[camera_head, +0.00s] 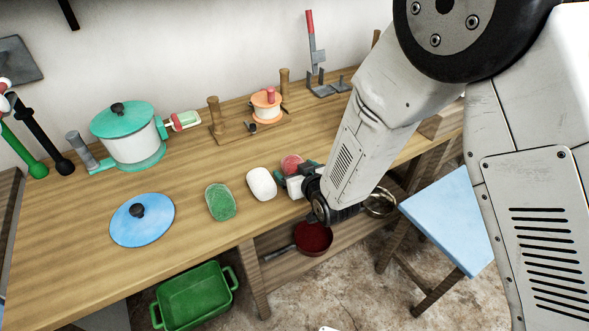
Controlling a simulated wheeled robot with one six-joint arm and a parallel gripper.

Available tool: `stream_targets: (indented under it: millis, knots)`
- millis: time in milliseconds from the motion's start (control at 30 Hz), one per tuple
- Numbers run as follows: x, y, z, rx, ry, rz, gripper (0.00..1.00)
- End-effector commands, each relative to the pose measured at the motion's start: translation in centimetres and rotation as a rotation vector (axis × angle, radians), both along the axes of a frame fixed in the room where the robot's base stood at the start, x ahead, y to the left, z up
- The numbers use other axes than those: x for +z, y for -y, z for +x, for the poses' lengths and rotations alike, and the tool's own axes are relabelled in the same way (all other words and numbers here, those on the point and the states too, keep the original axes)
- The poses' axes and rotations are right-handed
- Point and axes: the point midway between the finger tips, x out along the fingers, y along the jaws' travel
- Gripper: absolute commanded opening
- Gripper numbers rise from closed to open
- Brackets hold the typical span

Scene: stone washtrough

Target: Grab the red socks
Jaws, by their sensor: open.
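A small rounded red bundle (291,163), which looks like the red socks, lies on the wooden table, right of a white bundle and near the table's front edge. My gripper (294,174) is right at it, coming from the lower right. The gripper's jaws are open, with a fingertip showing to the left of the red bundle. The gripper body hides the bundle's near side, and I cannot tell whether the jaws touch it.
A white bundle (261,184) and a green one (220,202) lie close left. A blue lid (142,220) and a teal-lidded pot (131,133) stand further left. A blue stool (448,220) and a green bin (195,294) are below table height.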

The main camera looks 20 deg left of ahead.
Motion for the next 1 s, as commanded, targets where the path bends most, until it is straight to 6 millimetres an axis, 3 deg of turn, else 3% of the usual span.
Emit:
stream_targets:
  millis: [267, 467, 800, 1000]
  knots:
    - [-0.2, -0.5, 0.2, 0.003, -0.001, -0.001, 0.83]
    - [-0.2, -0.5, 0.2, 0.002, -0.001, -0.001, 0.34]
    - [0.0, -0.5, 0.2, 0.002, 0.0, 0.0, 0.34]
    - [1.4, -0.5, 0.3, 0.001, 0.001, 0.002, 0.34]
